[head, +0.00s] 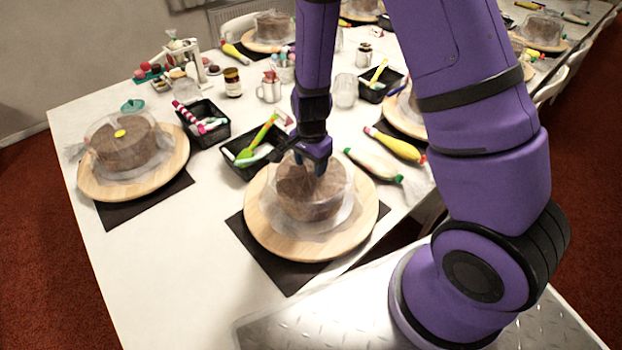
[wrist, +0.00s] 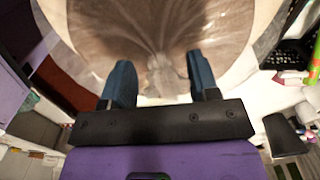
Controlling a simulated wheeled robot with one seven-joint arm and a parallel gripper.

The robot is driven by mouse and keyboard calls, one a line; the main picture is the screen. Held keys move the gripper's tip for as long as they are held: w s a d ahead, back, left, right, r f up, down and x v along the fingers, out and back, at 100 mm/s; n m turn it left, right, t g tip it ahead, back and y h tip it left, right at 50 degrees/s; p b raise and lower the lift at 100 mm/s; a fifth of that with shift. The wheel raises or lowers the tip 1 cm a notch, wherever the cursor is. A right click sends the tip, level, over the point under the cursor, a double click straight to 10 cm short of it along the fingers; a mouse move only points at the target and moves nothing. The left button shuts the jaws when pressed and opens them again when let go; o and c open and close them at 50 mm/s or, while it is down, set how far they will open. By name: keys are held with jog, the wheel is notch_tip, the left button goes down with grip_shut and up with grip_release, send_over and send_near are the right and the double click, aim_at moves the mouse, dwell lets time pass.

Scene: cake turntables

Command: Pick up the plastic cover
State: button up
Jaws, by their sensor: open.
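A clear plastic cover (head: 334,192) lies over a brown cake (head: 305,195) on a round wooden turntable (head: 272,237) at the table's near edge. My gripper (head: 313,168) is above the top of this covered cake, pointing down. In the wrist view the gripper's two blue fingers (wrist: 159,84) stand apart, and gathered folds of the plastic cover (wrist: 150,35) lie between and beyond them. I cannot tell whether the fingers touch the plastic. A second covered cake (head: 122,143) with a yellow dot on top stands on another turntable (head: 100,188) at the left.
A black tray with a green spatula (head: 260,140) stands just behind the turntable. Piping bags (head: 395,145) lie to the right. Another black tray (head: 205,122), jars and a metal jug (head: 269,88) stand farther back. The white table (head: 165,255) is clear at the front left.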

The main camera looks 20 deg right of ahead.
grip_shut()
notch_tip(320, 180, up, 22)
jog(key=shift+r, duration=0.15)
dwell(1.7)
